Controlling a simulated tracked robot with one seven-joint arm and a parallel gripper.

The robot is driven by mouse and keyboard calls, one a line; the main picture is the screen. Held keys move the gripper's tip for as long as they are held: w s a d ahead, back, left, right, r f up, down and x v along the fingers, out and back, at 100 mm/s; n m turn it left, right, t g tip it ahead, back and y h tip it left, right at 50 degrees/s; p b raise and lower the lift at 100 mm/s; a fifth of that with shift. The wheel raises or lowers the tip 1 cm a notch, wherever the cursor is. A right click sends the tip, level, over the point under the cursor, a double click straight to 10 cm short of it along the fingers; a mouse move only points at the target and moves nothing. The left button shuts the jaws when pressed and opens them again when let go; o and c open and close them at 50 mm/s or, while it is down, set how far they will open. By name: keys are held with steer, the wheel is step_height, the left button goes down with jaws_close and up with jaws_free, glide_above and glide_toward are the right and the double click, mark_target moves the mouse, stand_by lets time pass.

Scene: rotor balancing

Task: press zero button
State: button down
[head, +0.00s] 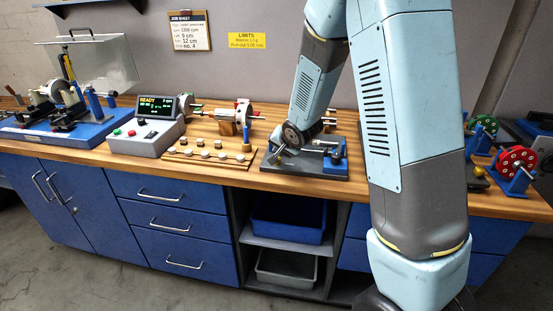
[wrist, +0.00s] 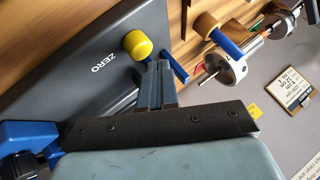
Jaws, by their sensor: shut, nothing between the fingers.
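The zero button is a yellow round knob (wrist: 137,45) on a dark grey base (wrist: 75,70) marked ZERO, in the wrist view. My gripper (wrist: 156,64) is shut and empty. Its tips appear just below and right of the button in that view; I cannot tell whether they touch it. In the head view the grey base (head: 310,172) sits on the bench under the end of my arm, which covers part of it.
A blue clamp (wrist: 28,140) stands on the base. A silver shaft end (wrist: 225,66) and a blue post (wrist: 222,38) are close by. A grey control box (head: 147,135) with a READY display and a wooden weight rack (head: 208,155) stand to the left in the head view.

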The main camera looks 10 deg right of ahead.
steer(key=shift+r, duration=2.5)
